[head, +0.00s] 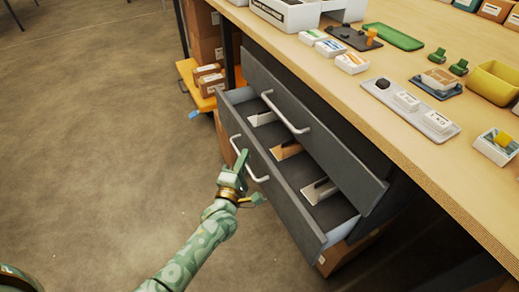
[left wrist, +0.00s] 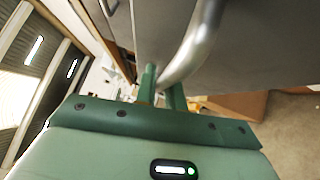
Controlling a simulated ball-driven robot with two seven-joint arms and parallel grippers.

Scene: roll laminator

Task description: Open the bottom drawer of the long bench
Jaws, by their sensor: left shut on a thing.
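The long bench (head: 440,165) has a dark grey upper drawer front (head: 330,135) with a pale bar handle (head: 285,112). Below it, the bottom drawer (head: 285,205) stands pulled out, and its inside shows with several flat items lying in it. In the left wrist view the handle (left wrist: 195,45) curves down to the green fingers (left wrist: 162,88) in front of the grey drawer front. Where the fingers meet the bar is partly hidden. My right gripper is out of view.
An orange cart (head: 193,88) with small cartons stands beyond the drawers. Trays, a yellow bin (head: 495,82) and small boxes cover parts of the bench top. A carton (head: 335,257) sits low under the drawer's near end. The floor (head: 100,130) to the left is clear.

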